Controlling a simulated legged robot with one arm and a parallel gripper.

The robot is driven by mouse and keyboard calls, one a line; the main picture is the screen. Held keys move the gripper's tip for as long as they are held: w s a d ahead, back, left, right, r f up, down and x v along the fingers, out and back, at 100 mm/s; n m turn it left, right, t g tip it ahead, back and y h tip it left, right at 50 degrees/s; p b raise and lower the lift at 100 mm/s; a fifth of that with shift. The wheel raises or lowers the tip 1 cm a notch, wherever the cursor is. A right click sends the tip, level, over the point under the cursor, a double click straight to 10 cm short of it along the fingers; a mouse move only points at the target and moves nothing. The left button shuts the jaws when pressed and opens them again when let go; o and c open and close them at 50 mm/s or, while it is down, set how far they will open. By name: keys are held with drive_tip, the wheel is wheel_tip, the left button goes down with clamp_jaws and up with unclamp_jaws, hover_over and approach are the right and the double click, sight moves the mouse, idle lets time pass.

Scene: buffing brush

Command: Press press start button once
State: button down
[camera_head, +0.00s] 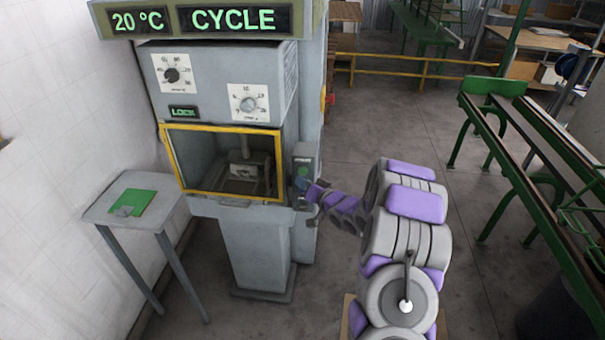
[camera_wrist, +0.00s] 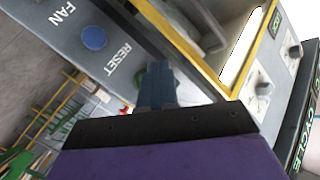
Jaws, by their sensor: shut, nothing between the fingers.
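The press (camera_head: 222,130) is a grey machine with a yellow-framed window. Its button box (camera_head: 306,155) is on the right side, with a green button (camera_head: 303,172) on its face. In the wrist view, a panel (camera_wrist: 60,62) carries a blue button (camera_wrist: 94,38) and the words FAN and RESET. A green button (camera_wrist: 139,80) shows partly there, mostly hidden behind my fingers. My gripper (camera_head: 308,187) is shut and empty, its tips at the lower part of the box. The wrist view shows the shut fingers (camera_wrist: 157,82) over the green button; I cannot tell whether they touch it.
The sign (camera_head: 200,20) above the press reads 20 °C and CYCLE; a green LOCK label (camera_head: 183,112) is lit below the dials. A small grey table (camera_head: 100,208) with a green mat stands at left. A green conveyor frame (camera_head: 530,185) stands at right. Floor between is clear.

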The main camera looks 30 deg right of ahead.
drive_tip(key=shift+s+a+b, duration=0.2)
drive_tip(key=shift+s+a, duration=0.35)
drive_tip(key=shift+s, duration=0.25)
drive_tip(key=shift+s+a+b, duration=0.15)
drive_tip(key=shift+s+a, duration=0.35)
drive_tip(key=shift+s, duration=0.3)
